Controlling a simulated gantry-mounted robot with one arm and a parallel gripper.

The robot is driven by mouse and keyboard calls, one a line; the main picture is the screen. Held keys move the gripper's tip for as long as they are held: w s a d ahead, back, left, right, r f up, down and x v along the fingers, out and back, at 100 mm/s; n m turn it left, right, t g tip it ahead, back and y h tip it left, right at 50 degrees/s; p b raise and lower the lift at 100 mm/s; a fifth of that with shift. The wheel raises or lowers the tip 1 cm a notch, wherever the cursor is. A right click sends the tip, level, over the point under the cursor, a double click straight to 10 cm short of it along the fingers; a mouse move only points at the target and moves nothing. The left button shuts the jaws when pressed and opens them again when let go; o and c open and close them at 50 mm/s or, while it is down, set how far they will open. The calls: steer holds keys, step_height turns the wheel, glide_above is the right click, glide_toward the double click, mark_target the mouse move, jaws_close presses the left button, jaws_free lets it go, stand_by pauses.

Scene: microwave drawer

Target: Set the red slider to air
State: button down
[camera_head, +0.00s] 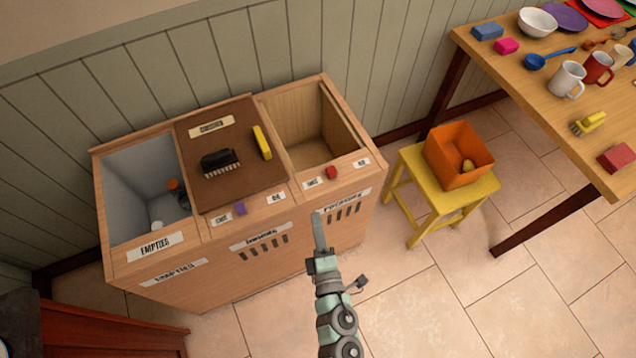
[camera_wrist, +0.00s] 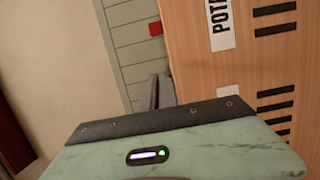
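The red slider (camera_head: 331,172) sits on the front top rail of the right-hand bin, between two small white labels. It is nearer the left label (camera_head: 312,183) than the right label (camera_head: 361,162); their print is too small to read surely. My gripper (camera_head: 318,218) is in front of the cabinet's right section, nearer the camera than the slider and apart from it. Its grey fingers look pressed together, with nothing between them. In the wrist view the fingers (camera_wrist: 158,88) point toward a red block (camera_wrist: 155,28), the slider, past the cabinet front's edge.
The wooden cabinet (camera_head: 215,265) has an open left bin and a brown middle lid (camera_head: 225,180) carrying a black brush and a yellow block. A purple slider (camera_head: 240,208) sits before the lid. A yellow stool (camera_head: 425,198) with an orange box stands right. Floor in front is clear.

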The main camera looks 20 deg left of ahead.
mark_target(340, 181)
steer(key=shift+w, duration=0.2)
steer(key=b+x, duration=0.2)
steer(key=x, duration=0.8)
steer(key=shift+w+a, duration=0.1)
steer(key=shift+w, duration=0.1)
steer(key=shift+w+d+f, duration=0.1)
steer(key=shift+w+d, duration=0.75)
steer(key=shift+d, duration=0.25)
steer(key=shift+w+d, duration=0.15)
steer(key=shift+d, duration=0.1)
steer(key=shift+w, duration=0.2)
steer(key=shift+w+d, duration=0.1)
steer(key=shift+d, duration=0.05)
steer(key=w+d, duration=0.3)
steer(key=shift+w+d, duration=0.15)
steer(key=shift+w, duration=0.15)
steer(key=shift+s, duration=0.1)
